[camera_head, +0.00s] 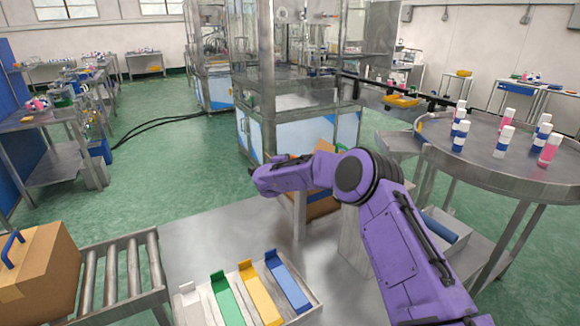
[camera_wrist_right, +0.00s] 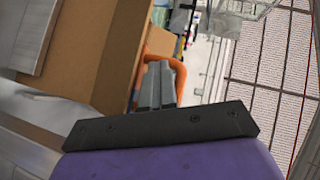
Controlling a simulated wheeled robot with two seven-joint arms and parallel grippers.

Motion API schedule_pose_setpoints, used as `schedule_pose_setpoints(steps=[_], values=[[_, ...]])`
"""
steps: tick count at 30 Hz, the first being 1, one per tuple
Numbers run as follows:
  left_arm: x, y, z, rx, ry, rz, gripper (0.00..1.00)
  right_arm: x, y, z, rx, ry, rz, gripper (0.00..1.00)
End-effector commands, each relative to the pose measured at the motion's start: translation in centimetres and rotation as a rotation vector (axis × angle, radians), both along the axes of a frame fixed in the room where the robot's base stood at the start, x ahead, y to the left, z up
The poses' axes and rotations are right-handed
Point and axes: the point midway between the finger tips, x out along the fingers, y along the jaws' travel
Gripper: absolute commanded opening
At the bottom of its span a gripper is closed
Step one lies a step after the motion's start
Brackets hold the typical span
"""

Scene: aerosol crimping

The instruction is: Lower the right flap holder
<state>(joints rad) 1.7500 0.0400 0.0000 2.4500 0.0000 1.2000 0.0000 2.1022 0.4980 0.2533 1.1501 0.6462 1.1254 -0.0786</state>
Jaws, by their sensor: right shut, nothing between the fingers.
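In the right wrist view, an orange curved bar (camera_wrist_right: 181,68), apparently the right flap holder, loops around the far end of my right gripper (camera_wrist_right: 158,68). The grey fingers are together, with nothing visible between them. Whether they touch the bar I cannot tell. A brown cardboard box (camera_wrist_right: 75,50) fills the left of this view. In the head view, part of a cardboard box (camera_head: 325,205) shows behind my purple right arm, which hides much of it. My right fingers are not clear there. My left gripper is in neither view.
A round steel table (camera_head: 470,150) with several small bottles stands at right. Coloured trays (camera_head: 290,287) lie at the front of the steel worktop (camera_head: 190,240). A roller conveyor (camera_head: 118,270) and another box (camera_head: 45,270) with a blue handle (camera_head: 12,246) are at left.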

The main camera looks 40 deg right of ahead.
Motion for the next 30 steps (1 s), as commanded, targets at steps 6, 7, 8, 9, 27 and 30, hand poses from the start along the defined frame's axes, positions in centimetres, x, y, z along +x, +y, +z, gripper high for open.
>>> schedule_pose_setpoints(steps=[6, 7, 8, 9, 27, 30], values=[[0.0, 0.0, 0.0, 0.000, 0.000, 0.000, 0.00, 0.1, -0.1, 0.3, -0.003, -0.004, 0.001, 0.00], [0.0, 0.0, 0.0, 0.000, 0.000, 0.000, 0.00, 0.1, -0.1, 0.3, -0.003, -0.004, 0.001, 0.00], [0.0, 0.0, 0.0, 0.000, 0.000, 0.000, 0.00, 0.1, -0.1, 0.3, -0.003, -0.004, 0.001, 0.00], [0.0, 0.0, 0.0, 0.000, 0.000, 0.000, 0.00, 0.1, -0.1, 0.3, -0.003, -0.004, 0.001, 0.00], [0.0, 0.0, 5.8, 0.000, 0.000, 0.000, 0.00, 0.4, 6.2, 7.3, -0.002, -0.003, -0.006, 0.00], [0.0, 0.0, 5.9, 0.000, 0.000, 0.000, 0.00, 0.3, 6.5, 7.4, -0.002, -0.003, -0.008, 0.00]])
